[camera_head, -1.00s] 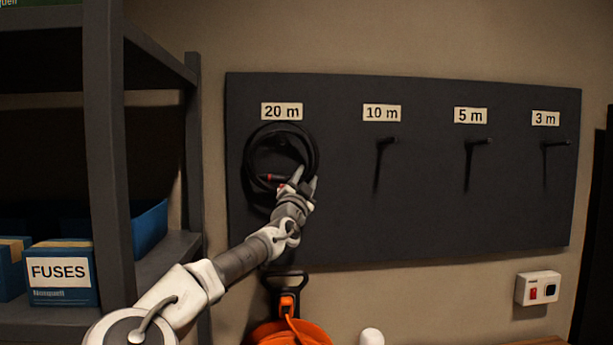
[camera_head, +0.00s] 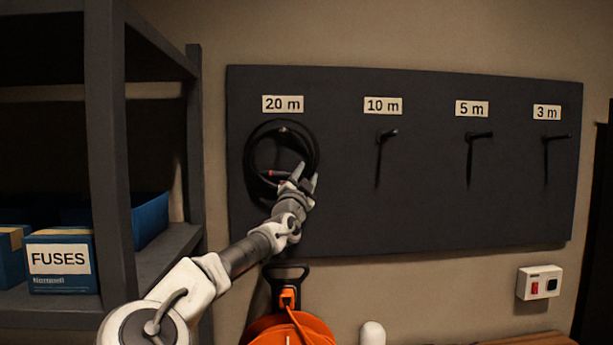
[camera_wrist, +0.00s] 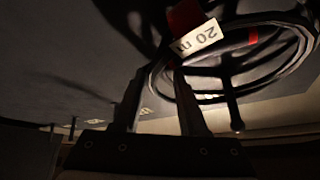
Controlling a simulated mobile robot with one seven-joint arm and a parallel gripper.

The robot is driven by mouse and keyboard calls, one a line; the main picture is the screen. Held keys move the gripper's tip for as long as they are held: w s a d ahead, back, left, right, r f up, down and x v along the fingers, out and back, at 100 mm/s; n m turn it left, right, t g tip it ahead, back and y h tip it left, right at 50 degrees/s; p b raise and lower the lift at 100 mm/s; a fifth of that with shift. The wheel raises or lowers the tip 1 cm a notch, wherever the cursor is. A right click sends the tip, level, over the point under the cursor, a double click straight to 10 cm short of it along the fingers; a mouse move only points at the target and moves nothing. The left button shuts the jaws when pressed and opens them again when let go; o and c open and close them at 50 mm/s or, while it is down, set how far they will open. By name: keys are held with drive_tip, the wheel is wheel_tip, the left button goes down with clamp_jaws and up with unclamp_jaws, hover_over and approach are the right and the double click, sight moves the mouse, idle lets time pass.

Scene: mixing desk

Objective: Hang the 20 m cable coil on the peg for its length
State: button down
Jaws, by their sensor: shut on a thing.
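The black cable coil (camera_head: 250,160) is at the pegboard (camera_head: 350,215) under the 20 m label (camera_head: 283,103). The tip of the 20 m peg (camera_head: 283,129) shows inside the ring, just below its upper rim, so the coil appears to be around the peg. My gripper (camera_head: 306,174) is shut on the coil at its lower right. In the wrist view the coil (camera_wrist: 290,72) passes by the fingers, with its 20 m tag (camera_wrist: 197,37) and a red band visible. A peg with a rounded end (camera_wrist: 236,125) crosses the ring there; the exact contact is unclear.
Empty pegs for 10 m (camera_head: 386,137), 5 m (camera_head: 480,136) and 3 m (camera_head: 556,137) stick out to the right. A dark shelf (camera_head: 112,190) with blue boxes stands at left. An orange reel (camera_head: 290,328) is below the board, and a switch box (camera_head: 538,284) is lower right.

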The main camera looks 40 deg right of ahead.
drive_tip(key=shift+c, duration=1.8)
unclamp_jaws()
drive_tip(key=shift+f, duration=0.15)
drive_tip(key=o, duration=0.4)
drive_tip(key=shift+c, duration=0.2)
drive_tip(key=s+a+b, duration=0.5)
drive_tip(key=s+b, duration=0.3)
drive_tip(key=shift+s+b, duration=0.25)
drive_tip(key=shift+b, duration=0.15)
drive_tip(key=shift+a, duration=0.1)
